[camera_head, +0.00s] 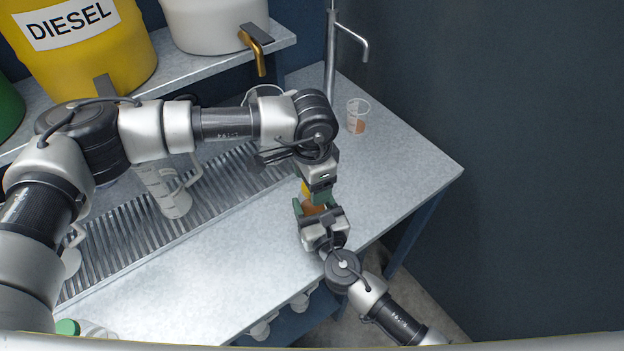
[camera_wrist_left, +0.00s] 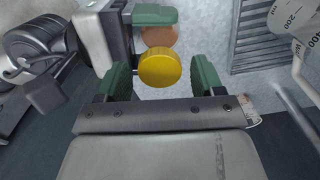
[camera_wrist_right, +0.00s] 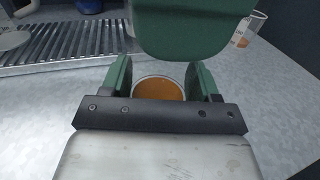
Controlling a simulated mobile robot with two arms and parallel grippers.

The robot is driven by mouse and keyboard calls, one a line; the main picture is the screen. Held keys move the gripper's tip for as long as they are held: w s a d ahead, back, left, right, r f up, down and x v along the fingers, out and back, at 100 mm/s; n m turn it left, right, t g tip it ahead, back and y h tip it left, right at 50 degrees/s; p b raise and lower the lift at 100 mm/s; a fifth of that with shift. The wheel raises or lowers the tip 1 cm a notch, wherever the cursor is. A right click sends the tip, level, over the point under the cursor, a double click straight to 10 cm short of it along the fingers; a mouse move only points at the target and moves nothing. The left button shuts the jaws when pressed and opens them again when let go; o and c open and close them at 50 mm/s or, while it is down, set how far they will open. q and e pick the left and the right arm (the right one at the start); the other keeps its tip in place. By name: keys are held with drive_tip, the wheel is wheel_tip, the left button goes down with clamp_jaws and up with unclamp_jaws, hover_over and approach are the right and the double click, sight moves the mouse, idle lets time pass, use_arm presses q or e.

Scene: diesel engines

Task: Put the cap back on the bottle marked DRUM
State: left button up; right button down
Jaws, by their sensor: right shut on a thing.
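A yellow cap (camera_wrist_left: 160,70) lies between the green fingers of my left gripper (camera_wrist_left: 162,82), with a narrow gap showing on each side. In the head view the cap (camera_head: 305,187) is partly hidden by that gripper. My right gripper (camera_head: 316,212) is shut on a small bottle with amber-brown contents (camera_head: 313,208). I cannot tell whether the cap touches the bottle.
A graduated cup with amber liquid (camera_head: 357,117) stands at the back right of the metal bench (camera_head: 420,165). A clear jug (camera_head: 165,190) stands on the drain grate (camera_head: 215,195). A yellow DIESEL drum (camera_head: 80,50) is on the shelf. A green-capped bottle (camera_head: 68,328) is at front left.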

use_arm(q)
drive_tip(key=shift+o, duration=0.4)
drive_tip(key=shift+r, duration=2.25)
